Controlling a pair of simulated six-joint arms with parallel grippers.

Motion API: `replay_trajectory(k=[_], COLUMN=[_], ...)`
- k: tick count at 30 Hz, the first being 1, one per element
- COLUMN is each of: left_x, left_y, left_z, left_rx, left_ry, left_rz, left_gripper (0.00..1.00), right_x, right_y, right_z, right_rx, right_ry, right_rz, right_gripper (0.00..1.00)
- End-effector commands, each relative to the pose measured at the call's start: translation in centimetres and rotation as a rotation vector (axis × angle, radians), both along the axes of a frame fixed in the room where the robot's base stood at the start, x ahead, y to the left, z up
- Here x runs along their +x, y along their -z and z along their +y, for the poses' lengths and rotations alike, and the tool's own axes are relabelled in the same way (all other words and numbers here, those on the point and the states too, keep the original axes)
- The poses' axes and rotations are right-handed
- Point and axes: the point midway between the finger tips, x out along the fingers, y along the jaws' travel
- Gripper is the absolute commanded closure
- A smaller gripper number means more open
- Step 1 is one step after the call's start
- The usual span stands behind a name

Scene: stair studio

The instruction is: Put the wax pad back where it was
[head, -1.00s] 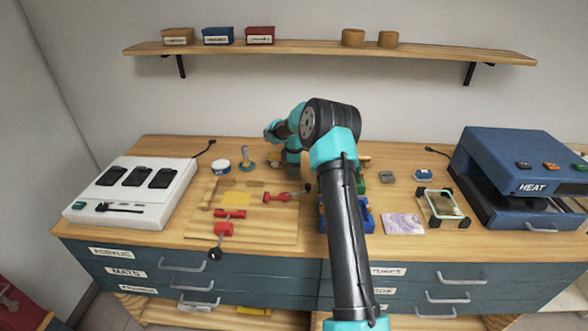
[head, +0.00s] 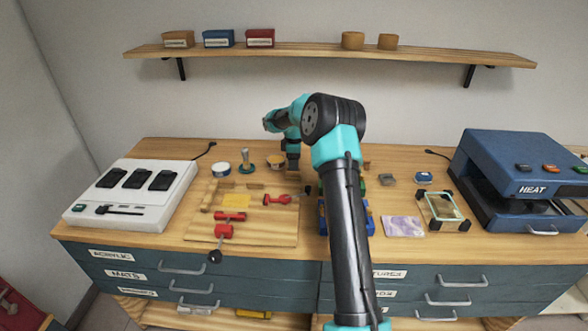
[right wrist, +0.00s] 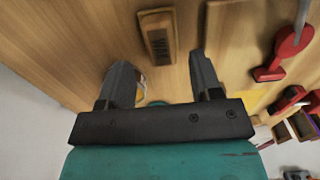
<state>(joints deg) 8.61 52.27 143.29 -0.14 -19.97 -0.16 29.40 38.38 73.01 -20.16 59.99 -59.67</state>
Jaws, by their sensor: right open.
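The wax pad (right wrist: 158,38) is a small brown wooden block with a dark label reading WAX. In the right wrist view it lies on the wooden surface, just beyond my fingertips and roughly midway between them. My right gripper (right wrist: 160,72) is open and empty, with a finger to either side and the pad apart from both. In the head view my right gripper (head: 292,168) points down at the back middle of the bench. I cannot pick the pad out clearly there. My left gripper is not in view.
A wooden board (head: 270,233) with red clamps (head: 278,199) lies left of my arm. A round tin (head: 221,169) stands behind it. A blue tray (head: 366,222) sits partly behind my arm. A blue heat press (head: 520,170) stands at right, a white control box (head: 135,190) at left.

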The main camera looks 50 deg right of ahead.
Motion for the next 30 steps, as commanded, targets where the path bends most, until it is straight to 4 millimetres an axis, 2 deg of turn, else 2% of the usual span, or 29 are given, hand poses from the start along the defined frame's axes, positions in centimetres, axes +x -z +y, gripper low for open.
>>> replay_trajectory(k=[6,12,30], left_x=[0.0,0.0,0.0], left_y=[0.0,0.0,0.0], left_z=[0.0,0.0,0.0], left_rx=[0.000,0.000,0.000], left_ry=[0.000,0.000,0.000], left_rz=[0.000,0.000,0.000], left_gripper=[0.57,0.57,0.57], right_x=[0.0,0.0,0.0], right_y=[-4.3,-6.6,-7.0], right_z=[0.0,0.0,0.0], right_rx=[-0.001,0.001,0.001], right_ry=[0.000,0.001,0.001], right_rz=[-0.003,-0.001,-0.001], right_gripper=[0.41,0.41,0.41])
